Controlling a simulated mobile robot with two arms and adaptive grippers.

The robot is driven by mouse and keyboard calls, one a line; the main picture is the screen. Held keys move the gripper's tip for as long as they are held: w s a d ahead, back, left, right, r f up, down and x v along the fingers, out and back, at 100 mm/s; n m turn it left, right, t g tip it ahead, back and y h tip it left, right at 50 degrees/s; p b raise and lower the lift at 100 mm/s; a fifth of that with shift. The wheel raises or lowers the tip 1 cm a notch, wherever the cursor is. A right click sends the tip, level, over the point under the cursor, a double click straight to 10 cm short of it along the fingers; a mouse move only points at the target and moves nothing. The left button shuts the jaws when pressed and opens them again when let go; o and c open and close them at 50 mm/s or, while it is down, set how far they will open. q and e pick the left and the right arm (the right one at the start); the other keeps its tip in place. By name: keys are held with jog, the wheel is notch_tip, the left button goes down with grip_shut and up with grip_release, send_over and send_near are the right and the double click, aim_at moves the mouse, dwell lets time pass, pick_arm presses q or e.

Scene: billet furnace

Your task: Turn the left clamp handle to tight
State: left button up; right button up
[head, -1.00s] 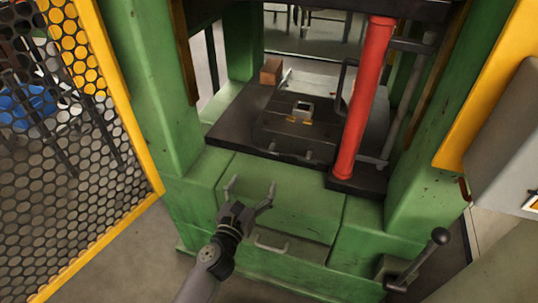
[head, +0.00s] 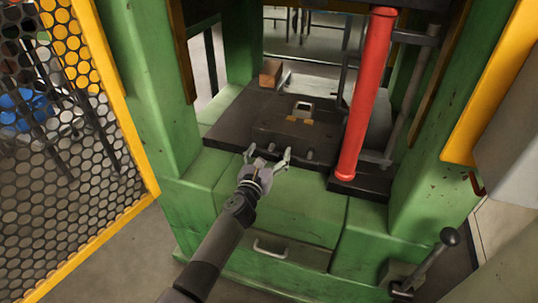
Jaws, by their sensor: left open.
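A dark die block (head: 285,125) sits on the black press bed, with a small light square opening and orange-brown pieces on top. Two small grey handles show low on its front side: the right one (head: 308,153) is clear to see, and the left one (head: 277,147) is partly visible just beyond my gripper. My left gripper (head: 268,154) is open and empty, its two fingers spread at the front edge of the bed, just in front of the left handle. Contact with the handle cannot be told. My right gripper is out of view.
A red column (head: 367,95) stands right of the die block. A brown block (head: 271,73) lies at the back left of the bed (head: 228,118). Green press posts flank the opening. A yellow-framed mesh guard (head: 70,150) is at left; a ball-topped lever (head: 430,262) is at lower right.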

pick_arm(q)
jog(key=shift+c, duration=0.3)
jog(key=c, duration=1.1)
